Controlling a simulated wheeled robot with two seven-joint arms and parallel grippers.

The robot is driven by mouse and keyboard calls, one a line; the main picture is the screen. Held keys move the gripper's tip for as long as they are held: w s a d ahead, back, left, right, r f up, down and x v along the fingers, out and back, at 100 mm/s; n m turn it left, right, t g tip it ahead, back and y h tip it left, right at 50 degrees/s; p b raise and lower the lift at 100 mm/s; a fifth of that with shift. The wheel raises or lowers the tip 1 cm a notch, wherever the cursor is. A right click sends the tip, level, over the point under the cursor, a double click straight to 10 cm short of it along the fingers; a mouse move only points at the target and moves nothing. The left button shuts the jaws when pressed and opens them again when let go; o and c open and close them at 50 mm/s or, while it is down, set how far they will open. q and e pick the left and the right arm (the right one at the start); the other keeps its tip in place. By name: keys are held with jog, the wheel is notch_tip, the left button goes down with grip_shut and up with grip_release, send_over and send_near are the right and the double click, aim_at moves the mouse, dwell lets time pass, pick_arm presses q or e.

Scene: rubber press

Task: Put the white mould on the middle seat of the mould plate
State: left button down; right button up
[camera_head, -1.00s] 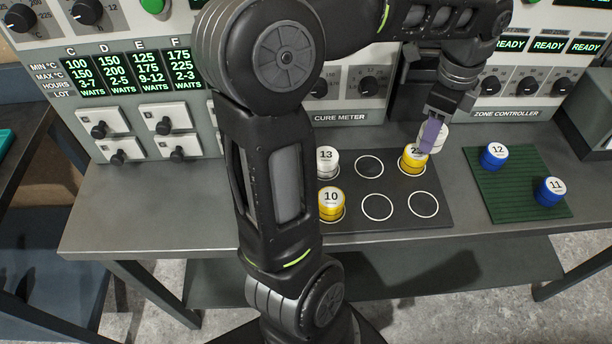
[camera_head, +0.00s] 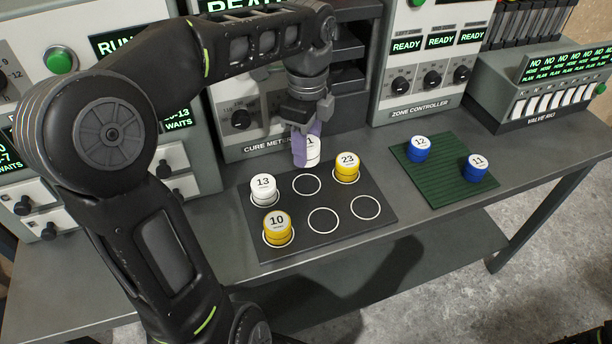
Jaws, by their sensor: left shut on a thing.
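My left gripper (camera_head: 304,142) is shut on a white mould (camera_head: 313,157), whose lid shows a 1; purple finger pads cover its left side. It is at the back edge of the dark mould plate (camera_head: 341,240), behind the empty back middle ring (camera_head: 307,184) and left of yellow mould 23 (camera_head: 346,169). It looks raised, but its exact height is hard to tell. White mould 13 (camera_head: 263,191) is on the back left seat and yellow mould 10 (camera_head: 277,230) on the front left. The front middle and front right rings are empty. My right gripper is not in view.
A green ribbed mat (camera_head: 441,190) to the right holds blue moulds 12 (camera_head: 419,148) and 11 (camera_head: 474,168). The cure meter (camera_head: 240,130) and zone controller (camera_head: 425,70) stand behind the plate. Bare bench lies between plate and mat.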

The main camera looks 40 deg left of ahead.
pick_arm(q)
send_over(307, 185)
notch_tip(307, 185, down, 4)
jog(key=shift+a+f, duration=0.1)
jog(key=shift+f, duration=0.1)
notch_tip(307, 185, down, 4)
jog(key=shift+r, duration=0.2)
jog(key=shift+f, duration=0.15)
jog(key=c, duration=0.7)
grip_release()
